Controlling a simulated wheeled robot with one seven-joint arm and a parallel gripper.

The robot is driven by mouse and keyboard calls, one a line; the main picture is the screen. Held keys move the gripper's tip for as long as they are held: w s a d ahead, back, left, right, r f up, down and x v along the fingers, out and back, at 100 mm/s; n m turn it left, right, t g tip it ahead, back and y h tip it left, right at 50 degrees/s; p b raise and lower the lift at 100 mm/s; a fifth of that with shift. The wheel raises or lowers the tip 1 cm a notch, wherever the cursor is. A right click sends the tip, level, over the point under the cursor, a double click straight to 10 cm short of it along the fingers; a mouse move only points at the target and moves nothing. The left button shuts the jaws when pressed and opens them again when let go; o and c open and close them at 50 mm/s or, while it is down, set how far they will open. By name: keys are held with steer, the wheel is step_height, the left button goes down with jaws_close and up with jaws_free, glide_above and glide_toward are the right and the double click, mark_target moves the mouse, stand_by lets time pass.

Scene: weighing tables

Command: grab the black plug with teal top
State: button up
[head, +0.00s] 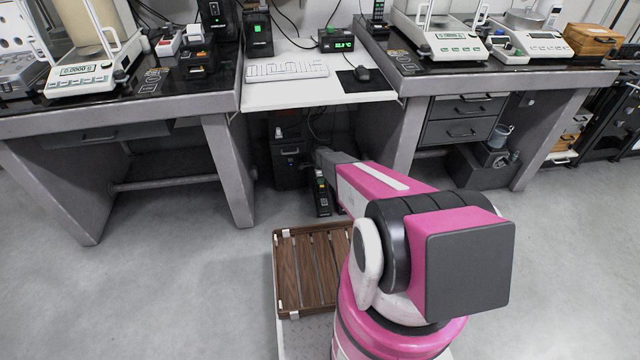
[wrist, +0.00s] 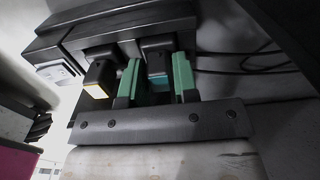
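The black plug with a teal top (wrist: 159,70) shows in the wrist view, seated in a dark strip (wrist: 120,22). My gripper (wrist: 156,78) has green-padded fingers, one on each side of this plug. The fingers stand apart and look open around it; a firm grip is not visible. The left finger lies between it and a similar black plug with a yellow-orange end (wrist: 98,77). In the head view my arm reaches down under the desk, and the dark strip (head: 322,198) stands there; the teal plug cannot be made out.
Black cables (wrist: 245,62) run off to the right of the plugs. Grey table legs (head: 229,170) flank the space under the desk (head: 300,97). A slatted wooden tray (head: 290,275) is in front of my arm's base. The floor at left is clear.

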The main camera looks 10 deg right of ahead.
jaws_close()
